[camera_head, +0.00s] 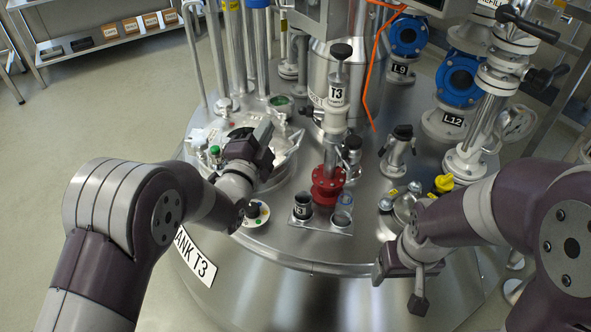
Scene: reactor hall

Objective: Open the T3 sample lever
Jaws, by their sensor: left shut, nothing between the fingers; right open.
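My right gripper (398,288) is open and empty, low at the lid's front right edge.
Blue-flanged valves (457,78) and an orange cable (371,70) are behind. A yellow-capped fitting (443,185) is near my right arm.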

